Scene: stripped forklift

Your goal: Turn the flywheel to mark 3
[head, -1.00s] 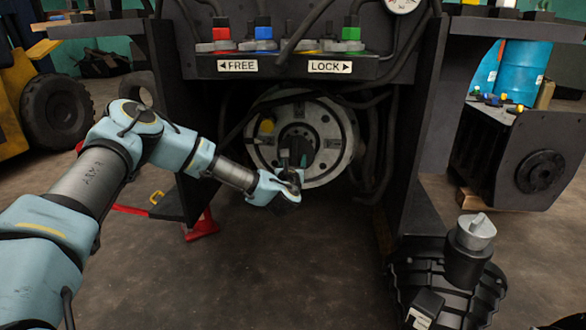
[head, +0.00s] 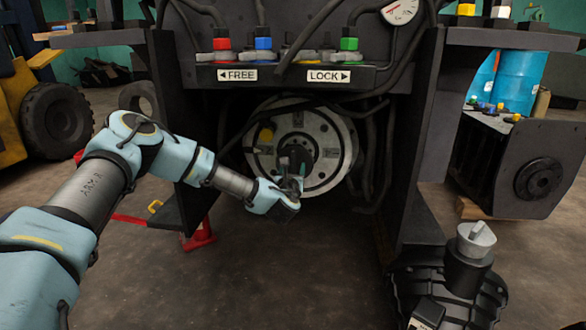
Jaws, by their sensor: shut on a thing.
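The flywheel (head: 330,125) is a grey metal disc with dark slots and holes around a black hub. It sits upright in the dark frame, below the FREE and LOCK labels. My gripper (head: 288,172) is at the lower middle of the flywheel's face, in front of the hub. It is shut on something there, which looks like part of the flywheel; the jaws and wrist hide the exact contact. The mark numbers are too small to read.
The FREE label (head: 237,75) and LOCK label (head: 328,77) are on the shelf above, with red, blue and green valves (head: 349,44). Dark hoses (head: 373,150) hang right of the flywheel. Side plates stand left and right. A black motor (head: 447,270) is at lower right. The floor (head: 310,260) in front is clear.

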